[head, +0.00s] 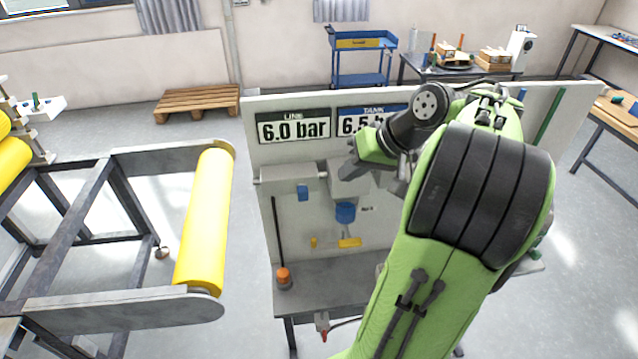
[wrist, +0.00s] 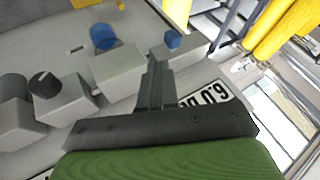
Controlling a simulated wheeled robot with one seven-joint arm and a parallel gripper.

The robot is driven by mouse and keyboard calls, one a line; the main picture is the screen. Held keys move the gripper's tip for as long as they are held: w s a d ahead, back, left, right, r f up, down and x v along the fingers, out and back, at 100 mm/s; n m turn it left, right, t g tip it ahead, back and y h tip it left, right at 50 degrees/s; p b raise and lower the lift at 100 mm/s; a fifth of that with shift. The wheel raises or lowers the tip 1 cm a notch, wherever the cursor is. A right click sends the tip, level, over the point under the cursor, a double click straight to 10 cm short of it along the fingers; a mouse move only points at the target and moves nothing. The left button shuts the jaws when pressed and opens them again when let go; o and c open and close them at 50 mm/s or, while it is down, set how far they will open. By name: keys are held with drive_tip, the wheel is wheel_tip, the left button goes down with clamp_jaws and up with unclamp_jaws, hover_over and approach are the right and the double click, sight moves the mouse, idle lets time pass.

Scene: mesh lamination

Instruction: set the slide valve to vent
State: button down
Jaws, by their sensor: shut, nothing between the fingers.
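A panel (head: 258,215) stands ahead. I cannot tell for sure whether this is the slide valve, and I see no vent label. To its right are a grey box and a round blue knob (head: 345,212), which also shows in the wrist view (wrist: 103,37).
A display reads LINE 6.0 bar (head: 294,128); the TANK display (head: 362,122) is partly hidden by my arm. Below are a yellow handle (head: 349,243) and an orange-topped piece (head: 283,277). A yellow roller (head: 205,220) stands left. My arm hides the panel's right part.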

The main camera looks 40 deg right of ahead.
sight(303, 193)
drive_tip(key=b+x, duration=0.2)
drive_tip(key=x, duration=0.8)
drive_tip(key=shift+w+b, duration=0.35)
